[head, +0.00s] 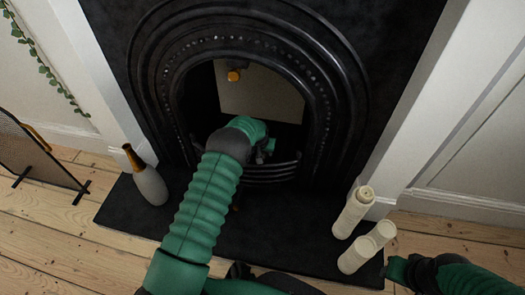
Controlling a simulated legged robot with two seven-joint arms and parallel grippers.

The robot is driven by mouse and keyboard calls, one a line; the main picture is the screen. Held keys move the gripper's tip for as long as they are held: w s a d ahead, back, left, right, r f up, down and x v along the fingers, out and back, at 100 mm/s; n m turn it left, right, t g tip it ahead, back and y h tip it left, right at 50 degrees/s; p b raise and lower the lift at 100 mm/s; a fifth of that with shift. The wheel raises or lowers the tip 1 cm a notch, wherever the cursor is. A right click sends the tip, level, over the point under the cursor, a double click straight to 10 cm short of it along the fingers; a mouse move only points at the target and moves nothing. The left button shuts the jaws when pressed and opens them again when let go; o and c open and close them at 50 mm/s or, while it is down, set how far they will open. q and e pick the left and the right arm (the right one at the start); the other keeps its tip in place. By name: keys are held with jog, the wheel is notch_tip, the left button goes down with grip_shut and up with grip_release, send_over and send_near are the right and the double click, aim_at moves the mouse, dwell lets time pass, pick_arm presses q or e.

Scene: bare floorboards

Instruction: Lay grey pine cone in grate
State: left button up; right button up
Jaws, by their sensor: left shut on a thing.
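The grate (270,172) is a row of dark curved bars across the lower part of the black arched fireplace opening. My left arm reaches over the hearth to it. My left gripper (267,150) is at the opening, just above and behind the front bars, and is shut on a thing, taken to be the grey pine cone. The cone itself cannot be made out; the gripper and the dark interior hide it. My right gripper (398,269) is low at the right, beside the hearth and apart from the grate; its jaws are unclear.
A grey bottle-shaped vase (150,184) stands at the hearth's left end. Several cream candles (356,212) stand at its right end. A mesh fire screen (32,152) stands on the floorboards at far left. The dark hearth (290,225) is clear in the middle.

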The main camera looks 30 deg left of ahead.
pick_arm(q)
jog(key=shift+f+b, duration=0.3)
jog(key=shift+f, duration=0.15)
dwell(0.4)
jog(key=o, duration=1.4)
